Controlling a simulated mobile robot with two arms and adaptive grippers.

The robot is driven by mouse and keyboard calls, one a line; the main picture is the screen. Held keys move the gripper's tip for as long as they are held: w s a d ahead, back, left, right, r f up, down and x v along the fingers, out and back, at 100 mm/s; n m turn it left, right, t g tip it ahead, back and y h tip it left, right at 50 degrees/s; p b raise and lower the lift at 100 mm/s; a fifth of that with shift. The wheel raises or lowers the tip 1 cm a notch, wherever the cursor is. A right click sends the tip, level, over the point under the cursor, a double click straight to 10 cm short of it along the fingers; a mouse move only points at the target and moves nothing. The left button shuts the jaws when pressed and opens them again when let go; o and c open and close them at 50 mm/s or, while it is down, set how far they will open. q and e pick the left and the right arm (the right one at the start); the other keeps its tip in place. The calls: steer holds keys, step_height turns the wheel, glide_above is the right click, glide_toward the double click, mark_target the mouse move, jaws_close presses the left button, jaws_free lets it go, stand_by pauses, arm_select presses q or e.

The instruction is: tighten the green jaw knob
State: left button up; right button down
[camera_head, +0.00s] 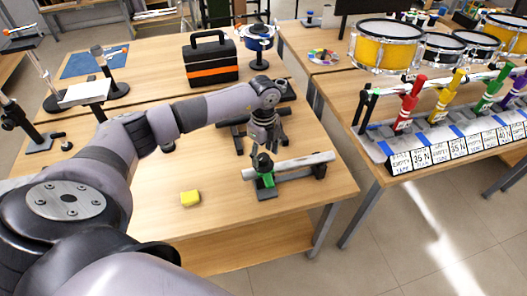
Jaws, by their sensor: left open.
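The green jaw knob (267,179) sits on a small dark clamp near the right front part of the wooden table. A pale bar (300,163) runs from the clamp to a dark support at the right. My left gripper (266,151) hangs over the clamp, pointing down, with its fingers just above or around the clamp's dark top. I cannot tell whether the fingers touch it. My right gripper is not in view.
A black toolbox (211,62) with an orange stripe stands behind. A rack with coloured handles (408,103) and yellow drums (385,45) are on the right table. The front-left table area is fairly clear.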

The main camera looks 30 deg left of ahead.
arm_select(q)
steer(key=shift+f, duration=0.5)
steer(key=c, duration=1.2)
